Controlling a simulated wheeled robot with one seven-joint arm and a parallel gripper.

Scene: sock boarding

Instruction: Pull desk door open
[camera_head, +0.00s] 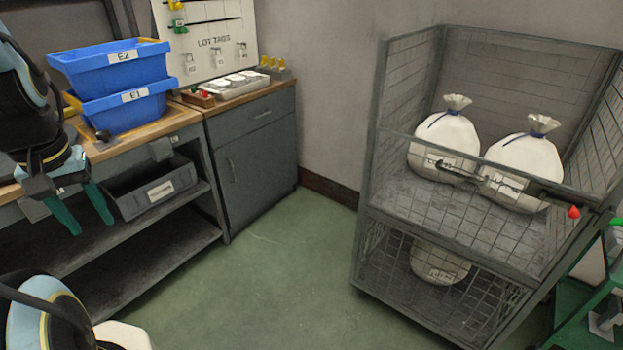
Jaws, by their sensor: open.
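The desk is a grey cabinet (266,142) with a wooden top, standing against the back wall. Its door (256,172) is closed, with a small upright handle (231,170) near its left edge. A drawer (248,117) above the door is also closed. My gripper (88,212) is at the left, in front of the workbench, with its two green fingers apart and pointing down. Nothing shows between the fingers. It is well to the left of the door handle and apart from it.
A workbench (185,118) carries blue bins (125,110); a grey bin (150,188) sits on its upper shelf. A wire cage cart (372,190) with white sacks (445,137) stands at the right. The green floor (270,265) between is clear. A green frame (585,305) is at the lower right.

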